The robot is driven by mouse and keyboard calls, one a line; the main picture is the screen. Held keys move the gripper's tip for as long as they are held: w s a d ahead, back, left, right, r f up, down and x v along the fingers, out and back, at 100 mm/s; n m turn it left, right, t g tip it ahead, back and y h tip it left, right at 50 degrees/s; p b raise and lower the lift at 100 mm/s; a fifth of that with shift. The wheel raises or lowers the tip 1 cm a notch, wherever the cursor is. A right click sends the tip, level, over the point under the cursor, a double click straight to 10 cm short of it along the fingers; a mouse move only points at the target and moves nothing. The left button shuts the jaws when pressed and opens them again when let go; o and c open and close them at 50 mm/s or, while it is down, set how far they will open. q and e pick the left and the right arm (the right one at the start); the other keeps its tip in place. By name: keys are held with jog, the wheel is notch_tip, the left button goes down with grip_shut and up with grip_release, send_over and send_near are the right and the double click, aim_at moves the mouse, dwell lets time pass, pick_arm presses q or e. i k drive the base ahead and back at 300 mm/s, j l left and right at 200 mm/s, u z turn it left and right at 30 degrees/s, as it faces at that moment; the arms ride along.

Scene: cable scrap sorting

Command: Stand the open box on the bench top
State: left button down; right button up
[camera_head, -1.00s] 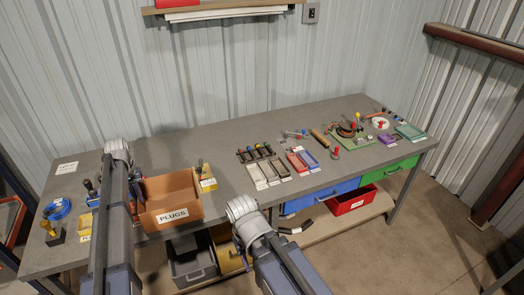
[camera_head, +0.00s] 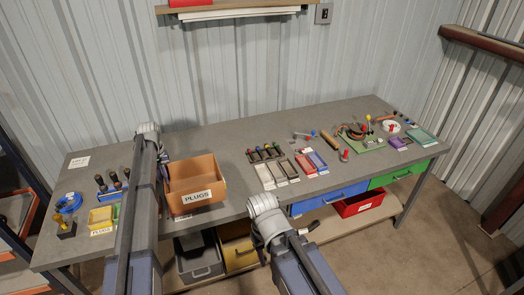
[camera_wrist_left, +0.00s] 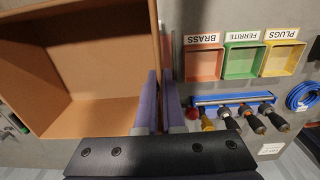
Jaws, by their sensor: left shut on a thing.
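The open box (camera_head: 205,193) is an orange-brown carton with a PLUGS label, its open top facing up. It is upright over the front left of the bench top (camera_head: 232,140); I cannot tell whether its base touches the bench. My left gripper (camera_wrist_left: 161,100) is shut on one side wall of the box, its purple fingers on either side of that wall in the left wrist view. The box interior (camera_wrist_left: 95,75) looks empty there. In the head view my left forearm stands just left of the box. My right arm shows at the bottom, but its gripper cannot be made out.
Small brass, ferrite and plugs trays (camera_wrist_left: 243,62) and a blue rack (camera_wrist_left: 235,100) of tools lie beside the gripper. Coiled blue cable (camera_head: 69,203) is at the far left. Card trays (camera_head: 277,174) stand right of the box, with bare bench between.

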aim_at(178, 152)
jog(key=i+j, duration=0.25)
jog(key=i, duration=0.2)
jog(key=i+j, duration=0.3)
jog(key=i, duration=0.15)
jog(key=i+j, duration=0.25)
jog(key=i, duration=0.2)
